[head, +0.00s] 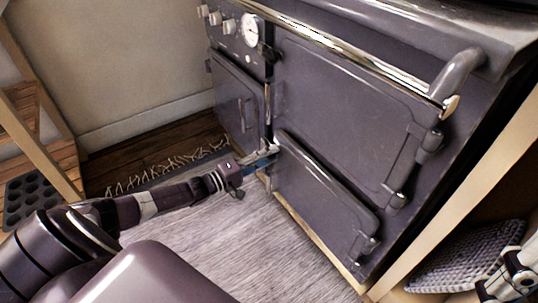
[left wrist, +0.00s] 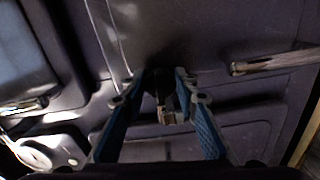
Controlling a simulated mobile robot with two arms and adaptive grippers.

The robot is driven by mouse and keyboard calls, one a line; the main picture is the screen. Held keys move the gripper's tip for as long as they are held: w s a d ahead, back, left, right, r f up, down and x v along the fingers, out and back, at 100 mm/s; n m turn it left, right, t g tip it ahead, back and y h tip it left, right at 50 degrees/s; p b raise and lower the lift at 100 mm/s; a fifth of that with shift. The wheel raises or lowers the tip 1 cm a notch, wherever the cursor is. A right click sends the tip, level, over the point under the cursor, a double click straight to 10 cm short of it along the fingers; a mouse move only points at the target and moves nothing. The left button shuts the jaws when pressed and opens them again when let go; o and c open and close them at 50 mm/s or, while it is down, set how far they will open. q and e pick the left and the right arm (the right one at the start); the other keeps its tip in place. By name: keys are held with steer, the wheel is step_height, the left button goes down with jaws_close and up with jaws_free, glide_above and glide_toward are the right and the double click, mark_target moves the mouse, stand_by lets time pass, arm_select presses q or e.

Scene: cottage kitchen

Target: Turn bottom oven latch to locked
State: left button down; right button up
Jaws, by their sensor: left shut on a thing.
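The bottom oven door (head: 310,190) is the low dark panel of the range and looks closed. My left gripper (head: 264,158) reaches in from the left to this door's left edge. In the left wrist view the blue fingers of my left gripper (left wrist: 160,84) stand on either side of a small metal latch (left wrist: 163,108) and are shut on it. In the head view the gripper mostly hides the latch, and I cannot tell its exact angle. Part of my right gripper (head: 512,277) shows at the lower right corner, cut off by the frame.
The upper oven door (head: 345,110) is above, with a chrome rail (head: 330,42) along the top. A smaller door (head: 236,98) and a round gauge (head: 250,30) are to the left. A grey rug (head: 235,240) covers the floor in front. A woven basket (head: 465,255) is at right.

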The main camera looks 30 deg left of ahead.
arm_select(q)
steer(key=shift+n, duration=0.9)
steer(key=c, duration=1.5)
jaws_free()
steer(key=v, duration=1.2)
steer(key=shift+a+f, duration=0.1)
